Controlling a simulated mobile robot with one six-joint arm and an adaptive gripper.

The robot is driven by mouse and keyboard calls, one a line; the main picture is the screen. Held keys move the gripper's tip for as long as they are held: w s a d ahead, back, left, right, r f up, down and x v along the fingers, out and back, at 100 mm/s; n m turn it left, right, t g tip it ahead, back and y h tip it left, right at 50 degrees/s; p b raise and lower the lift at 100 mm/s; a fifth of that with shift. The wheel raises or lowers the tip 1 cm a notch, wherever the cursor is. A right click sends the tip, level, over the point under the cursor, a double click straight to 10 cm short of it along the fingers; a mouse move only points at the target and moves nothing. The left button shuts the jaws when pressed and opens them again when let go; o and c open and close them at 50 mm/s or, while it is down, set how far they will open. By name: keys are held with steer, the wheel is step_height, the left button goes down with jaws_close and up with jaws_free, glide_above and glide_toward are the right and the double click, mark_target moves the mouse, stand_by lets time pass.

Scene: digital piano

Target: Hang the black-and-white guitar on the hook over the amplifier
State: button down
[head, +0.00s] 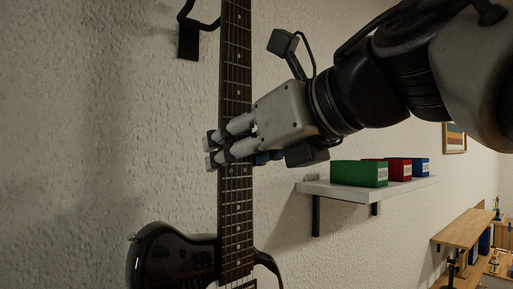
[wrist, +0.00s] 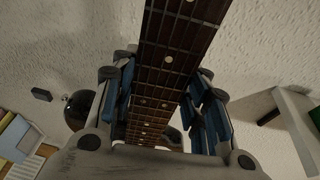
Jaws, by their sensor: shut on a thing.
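The black-and-white guitar (head: 237,205) hangs upright in front of the wall, its dark body (head: 175,257) cut off by the bottom edge and its headstock above the head view. My gripper (head: 215,150) is shut around the middle of the neck, with its fingers passing across it. In the wrist view, the fretted neck (wrist: 180,45) runs between the blue-padded fingers. A black hook (head: 188,38) is on the wall at upper left, to the left of the neck and apart from it. The amplifier cannot be made out.
A white wall shelf (head: 345,190) with green (head: 360,173), red (head: 399,170) and blue (head: 421,167) boxes is right of the guitar, below my arm. A wooden shelf unit (head: 465,228) stands farther right. The wall left of the neck is clear below the hook.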

steer(key=shift+w+a+r+p, duration=0.1)
steer(key=shift+w+a+p, duration=0.2)
steer(key=shift+w+a, duration=0.4)
steer(key=shift+w+a+r+p, duration=0.1)
steer(key=shift+w+a+p, duration=0.15)
steer(key=shift+w+a, duration=0.4)
steer(key=x, duration=0.7)
steer(key=shift+w+d+b, duration=0.2)
steer(key=shift+w+b, duration=0.2)
steer(key=shift+w, duration=0.15)
steer(key=shift+f, duration=0.1)
stand_by(1.2)
